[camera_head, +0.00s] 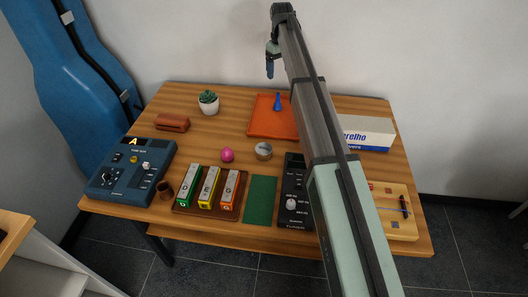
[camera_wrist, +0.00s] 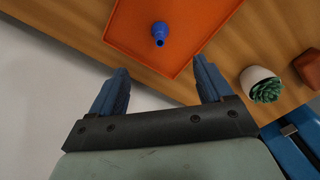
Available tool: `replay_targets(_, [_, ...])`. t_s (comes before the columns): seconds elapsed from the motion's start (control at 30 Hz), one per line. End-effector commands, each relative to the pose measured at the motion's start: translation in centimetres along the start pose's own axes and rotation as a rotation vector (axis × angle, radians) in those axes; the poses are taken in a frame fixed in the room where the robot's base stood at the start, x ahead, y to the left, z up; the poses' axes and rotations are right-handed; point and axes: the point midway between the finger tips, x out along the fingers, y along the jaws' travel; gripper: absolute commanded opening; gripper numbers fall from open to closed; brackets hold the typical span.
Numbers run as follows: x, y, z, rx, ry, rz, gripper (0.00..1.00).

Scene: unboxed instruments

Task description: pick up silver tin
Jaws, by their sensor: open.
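The silver tin (camera_head: 264,150) is a small round tin on the wooden table, right of a pink ball and in front of the orange tray in the head view. It does not show in the wrist view. My gripper (camera_head: 269,69) is high above the back edge of the table, well away from the tin. In the wrist view my gripper (camera_wrist: 160,88) has its two blue fingers wide apart with nothing between them.
An orange tray (camera_wrist: 128,35) holds a blue bottle-like piece (camera_wrist: 159,32). A pink ball (camera_head: 227,155) sits close left of the tin. A potted succulent (camera_head: 208,102), blue device (camera_head: 122,178), boxes (camera_head: 209,188), green mat (camera_head: 260,198) and dark device (camera_head: 294,185) surround it.

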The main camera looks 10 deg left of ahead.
Motion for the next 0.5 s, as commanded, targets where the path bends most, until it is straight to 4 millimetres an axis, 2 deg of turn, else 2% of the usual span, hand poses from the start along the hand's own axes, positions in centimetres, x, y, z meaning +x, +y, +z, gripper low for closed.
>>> replay_targets(0.03, [0.0,0.0,0.0,0.0,0.0,0.0,0.85])
replay_targets(0.17, [0.0,0.0,0.0,0.0,0.0,0.0,0.95])
replay_targets(0.37, [0.0,-0.1,0.0,-0.001,0.0,0.0,0.95])
replay_targets(0.5, [-0.1,-1.3,-0.7,-0.016,0.001,0.0,0.95])
